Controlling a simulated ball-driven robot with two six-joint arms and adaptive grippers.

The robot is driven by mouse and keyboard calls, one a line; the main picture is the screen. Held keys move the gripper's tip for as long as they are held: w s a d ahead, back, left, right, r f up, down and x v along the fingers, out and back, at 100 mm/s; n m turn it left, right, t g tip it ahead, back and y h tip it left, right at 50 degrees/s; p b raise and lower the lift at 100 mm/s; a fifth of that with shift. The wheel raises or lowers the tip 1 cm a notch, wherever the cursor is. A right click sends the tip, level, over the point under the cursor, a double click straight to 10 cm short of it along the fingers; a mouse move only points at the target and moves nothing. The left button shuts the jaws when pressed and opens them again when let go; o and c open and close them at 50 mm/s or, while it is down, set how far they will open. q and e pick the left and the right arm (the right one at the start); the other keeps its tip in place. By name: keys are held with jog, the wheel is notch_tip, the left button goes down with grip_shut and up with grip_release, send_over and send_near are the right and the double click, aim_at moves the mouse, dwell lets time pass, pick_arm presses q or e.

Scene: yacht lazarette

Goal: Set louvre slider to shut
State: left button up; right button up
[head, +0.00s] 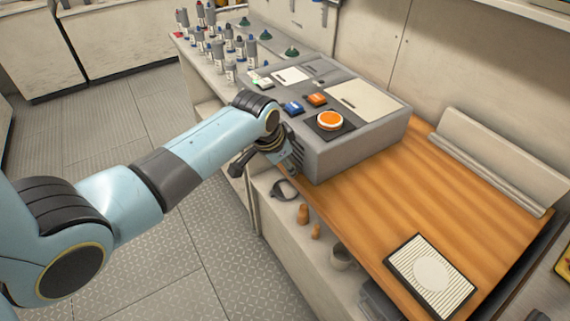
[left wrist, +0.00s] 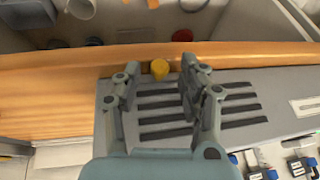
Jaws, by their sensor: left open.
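The louvre is a row of dark slots (left wrist: 165,115) on the side of a grey box (left wrist: 232,130). A yellow knob (left wrist: 159,68), which looks like its slider, sits at the slots' far end in the left wrist view. My left gripper (left wrist: 157,70) is open, one finger on each side of the knob; I cannot tell whether either touches it. In the head view my left gripper (head: 268,168) is at the left side of the grey box (head: 365,145), and my arm hides most of the louvre. My right gripper is not in view.
The box top carries an orange round button (head: 330,120) and small blue and orange switches. The box stands on a wooden bench (head: 400,210); several bottles (head: 230,50) stand behind it. A striped panel (head: 431,277) lies at the near end. Small items sit below the bench edge.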

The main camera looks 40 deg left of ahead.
pick_arm(q)
jog(key=shift+w+f, duration=0.15)
jog(key=shift+f, duration=0.15)
grip_shut()
dwell(0.3)
